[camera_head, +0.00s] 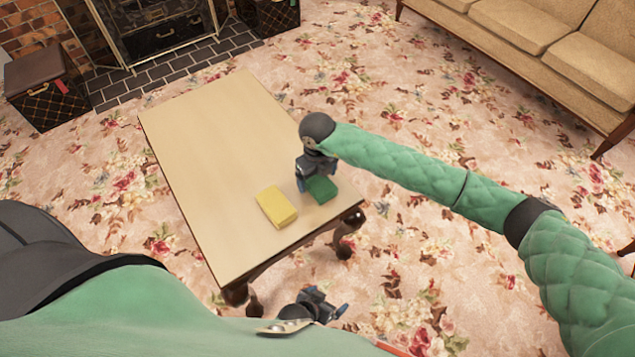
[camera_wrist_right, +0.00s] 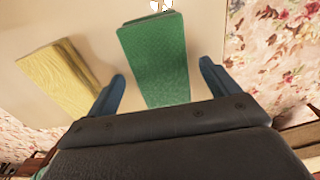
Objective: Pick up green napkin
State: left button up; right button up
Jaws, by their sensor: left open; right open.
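The green napkin (camera_head: 321,189) is a folded green block lying on the wooden table (camera_head: 215,140) near its right edge. In the right wrist view the green napkin (camera_wrist_right: 157,62) lies between and ahead of the two blue fingers. My right gripper (camera_head: 315,178) is open just above the napkin, its fingers (camera_wrist_right: 160,85) on either side of it in that view; I cannot tell whether they touch it. My left gripper (camera_head: 325,303) is open and empty, low in front of the table's near end.
A yellow folded block (camera_head: 275,207) lies on the table left of the napkin; it also shows in the right wrist view (camera_wrist_right: 65,80). The rest of the tabletop is bare. A sofa (camera_head: 540,45) stands at the upper right, a box (camera_head: 42,90) and fireplace (camera_head: 155,30) at the upper left.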

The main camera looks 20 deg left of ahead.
notch_tip(320, 180, down, 2)
jog(key=c, duration=1.1)
jog(key=shift+o, duration=0.2)
